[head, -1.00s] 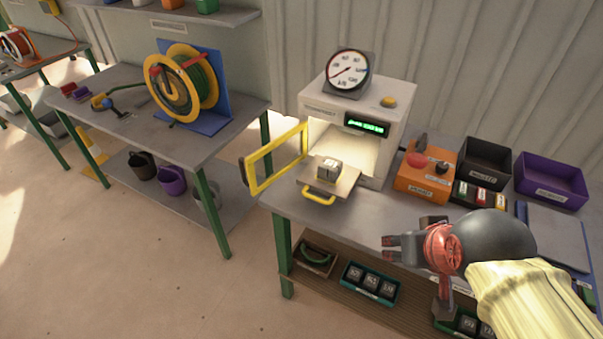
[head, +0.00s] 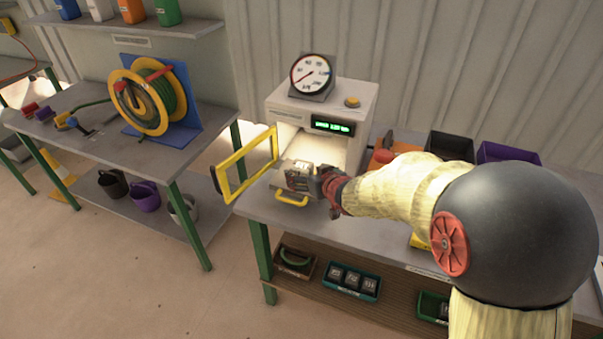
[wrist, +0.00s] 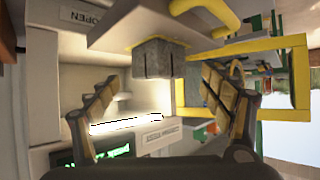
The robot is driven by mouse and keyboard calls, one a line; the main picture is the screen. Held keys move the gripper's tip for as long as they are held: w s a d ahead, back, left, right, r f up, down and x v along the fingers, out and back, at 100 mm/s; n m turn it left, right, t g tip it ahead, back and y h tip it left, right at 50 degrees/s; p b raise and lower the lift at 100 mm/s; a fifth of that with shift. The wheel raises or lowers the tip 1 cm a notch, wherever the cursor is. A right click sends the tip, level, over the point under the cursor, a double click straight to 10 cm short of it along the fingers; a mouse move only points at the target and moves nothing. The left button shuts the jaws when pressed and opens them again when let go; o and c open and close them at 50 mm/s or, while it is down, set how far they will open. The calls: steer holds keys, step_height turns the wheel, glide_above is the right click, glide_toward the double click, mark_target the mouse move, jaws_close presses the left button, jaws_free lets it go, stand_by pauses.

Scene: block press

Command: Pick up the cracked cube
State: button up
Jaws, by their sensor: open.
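The cracked cube (wrist: 158,60) is a grey block with dark cracks down its sides. It sits on the press's pulled-out tray (wrist: 125,32), which has a yellow handle (head: 291,201). In the wrist view my gripper (wrist: 165,82) is open, with one padded finger on each side below the cube in the picture, and nothing between the pads.
The white press (head: 318,107) stands behind the tray with its lit chamber open. Its yellow-framed door (head: 228,180) is swung open to the left. A black bin (head: 451,146) and a purple bin (head: 508,153) stand at the right. A hose reel (head: 150,100) is on the left table.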

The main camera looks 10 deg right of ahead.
mark_target(304, 169)
steer(key=b+x, duration=0.2)
steer(key=x, duration=0.3)
steer(key=shift+w+f, duration=0.1)
steer(key=shift+w, duration=0.2)
steer(key=c, duration=0.3)
steer(key=c, duration=1.1)
steer(key=shift+c, duration=0.7)
steer(key=shift+r, duration=0.2)
